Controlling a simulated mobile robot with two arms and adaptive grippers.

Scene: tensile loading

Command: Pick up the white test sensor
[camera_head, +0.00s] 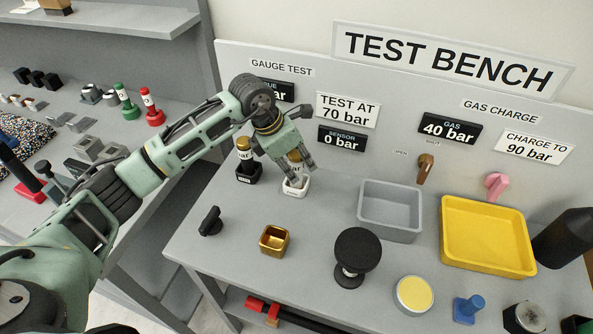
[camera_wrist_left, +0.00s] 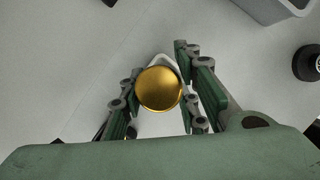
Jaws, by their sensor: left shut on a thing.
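The white test sensor (camera_head: 294,188) stands on the bench top below the sign reading "SENSOR 0 bar", with a white base and a gold top. My left gripper (camera_head: 298,169) reaches down over it from above and is shut on its upper part. In the left wrist view the sensor's round gold top (camera_wrist_left: 159,89) sits between the two fingers (camera_wrist_left: 160,100), with a bit of its white base (camera_wrist_left: 160,60) showing behind. The base looks at or very near the bench surface; I cannot tell whether it is lifted. My right gripper is not in view.
A black sensor (camera_head: 246,172) with a gold top stands close to the left. A grey bin (camera_head: 363,212), yellow tray (camera_head: 447,250), gold square cup (camera_head: 274,240), black knob (camera_head: 357,250) and black handle (camera_head: 210,222) are around. The bench top just in front is clear.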

